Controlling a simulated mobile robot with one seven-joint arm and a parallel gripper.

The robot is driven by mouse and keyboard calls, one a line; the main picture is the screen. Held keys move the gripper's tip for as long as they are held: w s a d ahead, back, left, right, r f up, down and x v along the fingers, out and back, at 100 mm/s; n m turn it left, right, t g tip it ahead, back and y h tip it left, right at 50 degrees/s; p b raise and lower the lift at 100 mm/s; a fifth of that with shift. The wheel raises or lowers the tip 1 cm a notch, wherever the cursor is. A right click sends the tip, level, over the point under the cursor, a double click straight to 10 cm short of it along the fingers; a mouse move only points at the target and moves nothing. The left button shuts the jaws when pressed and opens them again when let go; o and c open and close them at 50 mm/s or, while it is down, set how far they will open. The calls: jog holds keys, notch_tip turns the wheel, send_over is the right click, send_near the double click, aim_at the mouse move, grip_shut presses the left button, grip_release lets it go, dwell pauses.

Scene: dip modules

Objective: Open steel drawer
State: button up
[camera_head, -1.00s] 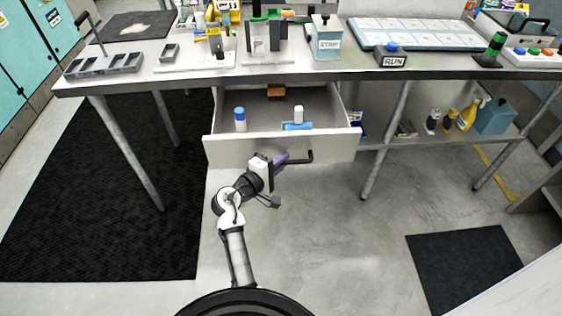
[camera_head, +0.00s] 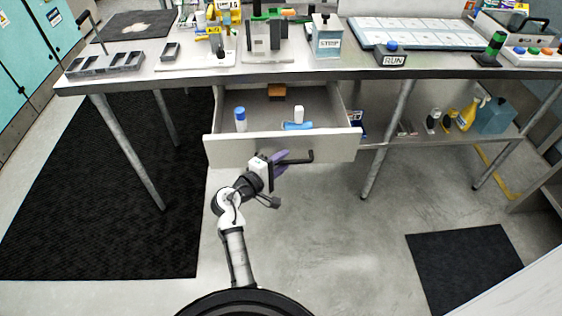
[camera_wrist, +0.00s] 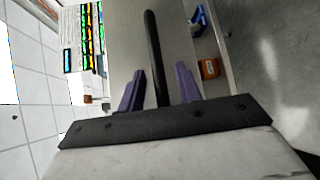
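The steel drawer (camera_head: 232,152) under the workbench is pulled out, its inside showing in the head view. Its dark bar handle (camera_head: 300,158) sticks out from the front panel. My gripper (camera_head: 280,161) is at the left part of this handle. In the wrist view the handle (camera_wrist: 151,45) runs between the two purple fingers of my gripper (camera_wrist: 160,75), with a gap on each side. The gripper is open around the handle. The drawer holds a blue-capped white bottle (camera_head: 240,119), a small white container (camera_head: 299,114), a blue item (camera_head: 297,126) and an orange-brown block (camera_head: 276,90).
The workbench top (camera_head: 290,74) above carries racks, a STRIP box (camera_head: 327,40) and a RUN button box (camera_head: 392,57). Bench legs (camera_head: 385,145) stand on both sides of the drawer. A lower shelf with bottles (camera_head: 467,115) is at right. The floor before the drawer is clear.

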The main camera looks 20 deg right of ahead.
jog(key=b+v, duration=0.3)
jog(key=v, duration=1)
jog(key=shift+s+a, duration=0.2)
jog(key=shift+a, duration=0.05)
jog(key=shift+r, duration=0.1)
